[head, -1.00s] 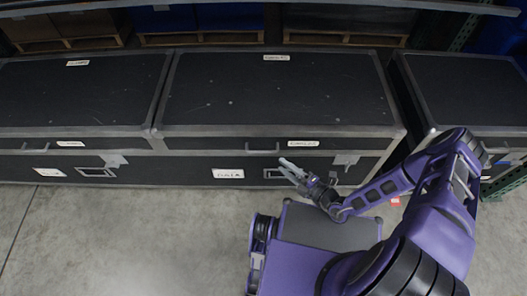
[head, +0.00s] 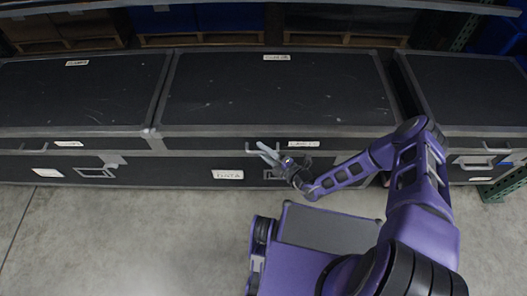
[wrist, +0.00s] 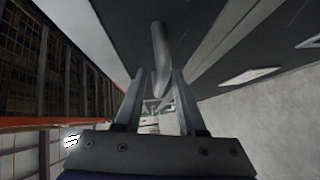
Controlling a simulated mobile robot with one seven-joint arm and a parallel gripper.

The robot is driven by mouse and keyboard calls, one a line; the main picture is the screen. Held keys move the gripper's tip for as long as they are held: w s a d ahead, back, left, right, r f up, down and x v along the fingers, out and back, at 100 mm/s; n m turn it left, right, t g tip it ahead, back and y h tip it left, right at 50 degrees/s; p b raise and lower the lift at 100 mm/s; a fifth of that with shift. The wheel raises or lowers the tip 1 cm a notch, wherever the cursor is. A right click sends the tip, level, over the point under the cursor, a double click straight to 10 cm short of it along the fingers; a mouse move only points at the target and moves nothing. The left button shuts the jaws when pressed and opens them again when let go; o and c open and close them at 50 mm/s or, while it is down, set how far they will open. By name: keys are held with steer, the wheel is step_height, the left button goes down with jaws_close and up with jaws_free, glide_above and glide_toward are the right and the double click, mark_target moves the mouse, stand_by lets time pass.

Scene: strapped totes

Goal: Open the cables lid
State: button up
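The middle black case has a long grey-edged lid (head: 280,92), which lies shut. A label (head: 303,144) on its front face seems to read "CABLES", though the print is blurred. A grey handle (head: 249,148) is on the front of this lid. My gripper (head: 265,148) is at the handle and partly covers it. In the wrist view my gripper (wrist: 157,85) is open, with its two fingers apart. The bent handle (wrist: 160,50) lies in line with the gap between the fingertips. I cannot tell whether the fingers touch it.
A similar case (head: 80,95) adjoins on the left, and another (head: 465,95) stands on the right across a narrow gap. Lower labelled fronts (head: 228,174) run beneath the lids. A shelf beam crosses above the back. The concrete floor (head: 130,235) at front left is clear.

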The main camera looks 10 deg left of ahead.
jaws_close()
stand_by(1.2)
